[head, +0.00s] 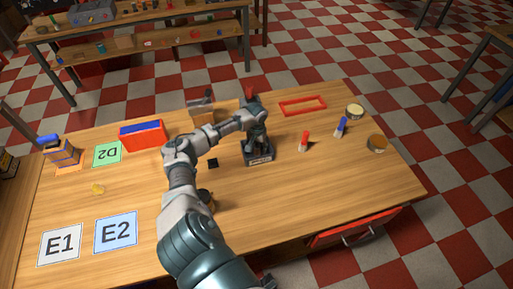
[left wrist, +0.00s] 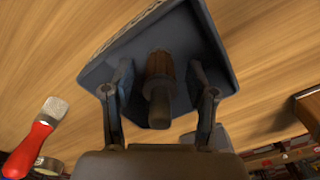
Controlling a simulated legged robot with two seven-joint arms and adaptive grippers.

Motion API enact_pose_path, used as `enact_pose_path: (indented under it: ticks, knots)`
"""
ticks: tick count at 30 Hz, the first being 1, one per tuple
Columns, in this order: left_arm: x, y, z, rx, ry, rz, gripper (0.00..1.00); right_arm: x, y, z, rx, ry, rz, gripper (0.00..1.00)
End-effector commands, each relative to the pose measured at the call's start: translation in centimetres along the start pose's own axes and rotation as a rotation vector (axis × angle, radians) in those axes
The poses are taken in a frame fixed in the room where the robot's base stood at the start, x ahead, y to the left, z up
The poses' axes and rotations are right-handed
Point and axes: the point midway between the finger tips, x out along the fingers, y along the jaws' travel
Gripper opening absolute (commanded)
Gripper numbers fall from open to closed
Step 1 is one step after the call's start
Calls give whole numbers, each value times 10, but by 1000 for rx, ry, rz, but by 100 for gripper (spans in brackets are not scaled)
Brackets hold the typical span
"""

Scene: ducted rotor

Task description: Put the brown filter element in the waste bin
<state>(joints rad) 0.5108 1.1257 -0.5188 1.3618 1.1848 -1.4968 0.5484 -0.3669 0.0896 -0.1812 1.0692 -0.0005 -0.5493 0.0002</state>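My left gripper (head: 257,133) is over a dark housing (head: 260,158) near the middle of the wooden table. In the left wrist view the housing (left wrist: 215,50) is a dark blue-grey open shape. The brown filter element (left wrist: 160,66) shows there, with a dark grey cylindrical end (left wrist: 159,103) toward the camera. The left gripper (left wrist: 160,85) is open, one finger on each side of the element with visible gaps. In the head view the element is hidden by the gripper. I cannot identify the waste bin. My right gripper is not in view.
A red box with blue contents (head: 142,135), a red frame (head: 302,106), a red-handled tool (head: 304,140), a blue-topped item (head: 341,126) and round tins (head: 377,143) stand around. Flat cards E1 (head: 60,245), E2 (head: 115,232) and D2 (head: 107,154) lie left. The front right tabletop is clear.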

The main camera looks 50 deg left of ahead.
Motion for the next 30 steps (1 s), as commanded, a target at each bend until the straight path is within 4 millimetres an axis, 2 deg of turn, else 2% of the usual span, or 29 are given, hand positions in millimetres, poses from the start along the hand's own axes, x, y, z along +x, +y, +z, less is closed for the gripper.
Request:
enact_pose_path:
  ticks: [6, 10, 21, 25, 30]
  knots:
    - [0, -1, 0, -1, 0, 0, 57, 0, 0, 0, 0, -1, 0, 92]
    - [-11, -1, -1, 0, 2, 0, 57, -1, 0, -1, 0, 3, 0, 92]
    - [-90, 0, -1, -1, 5, 2, 57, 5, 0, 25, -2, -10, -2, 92]
    - [-110, 0, -1, 0, 2, 1, 57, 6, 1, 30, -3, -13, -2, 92]
    - [-120, 0, 0, 0, 0, 1, 57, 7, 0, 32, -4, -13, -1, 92]
